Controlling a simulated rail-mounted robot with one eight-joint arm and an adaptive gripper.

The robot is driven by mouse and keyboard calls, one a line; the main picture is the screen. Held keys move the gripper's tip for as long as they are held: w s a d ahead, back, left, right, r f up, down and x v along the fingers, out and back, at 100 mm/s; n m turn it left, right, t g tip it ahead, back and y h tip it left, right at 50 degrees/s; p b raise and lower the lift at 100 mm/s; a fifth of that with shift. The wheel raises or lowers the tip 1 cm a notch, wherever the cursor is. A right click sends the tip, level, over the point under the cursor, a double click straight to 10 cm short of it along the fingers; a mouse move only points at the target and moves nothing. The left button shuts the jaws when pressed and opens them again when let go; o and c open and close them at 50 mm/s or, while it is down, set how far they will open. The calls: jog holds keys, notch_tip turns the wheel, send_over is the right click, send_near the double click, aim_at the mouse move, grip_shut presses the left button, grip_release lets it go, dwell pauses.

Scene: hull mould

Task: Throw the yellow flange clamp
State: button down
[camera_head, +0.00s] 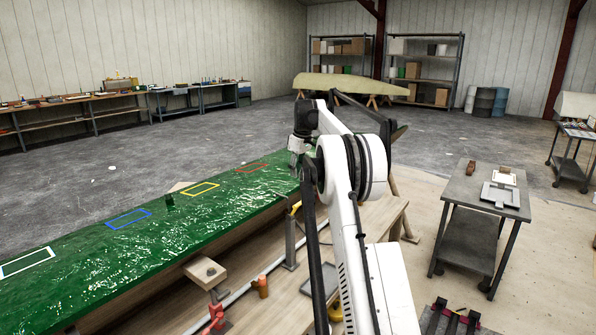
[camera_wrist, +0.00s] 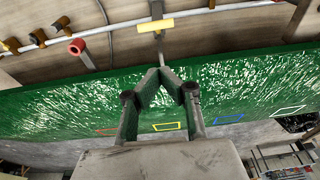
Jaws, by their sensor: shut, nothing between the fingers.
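The yellow flange clamp (camera_wrist: 154,25) shows in the wrist view as a yellow bar across a grey metal stem, beside the edge of the green mould (camera_wrist: 50,95). In the head view a small yellow part (camera_head: 295,208) shows on a grey upright at the mould's near edge, partly behind my arm. My gripper (camera_wrist: 161,73) is shut and empty over the green surface, with its fingertips just below the yellow bar in the picture. A gap shows between them in the picture; the distance in depth is unclear. In the head view my gripper (camera_head: 296,158) is small and partly hidden.
A white pipe (camera_wrist: 105,30) with brass fittings runs past the clamp; a red-ended cylinder (camera_wrist: 76,46) is to its left. Red, yellow, blue and white outlines mark the mould. A grey cart (camera_head: 470,190) stands at right. Open floor lies beyond the mould.

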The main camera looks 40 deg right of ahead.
notch_tip(320, 180, down, 8)
jog(key=shift+f+p, duration=0.15)
jog(key=shift+p, duration=0.5)
jog(key=shift+s+d+f, duration=0.1)
jog(key=shift+s+f, duration=0.1)
jog(key=shift+f, duration=0.05)
jog(key=shift+s+f, duration=0.3)
jog(key=shift+f, duration=0.25)
jog(key=shift+f, duration=0.1)
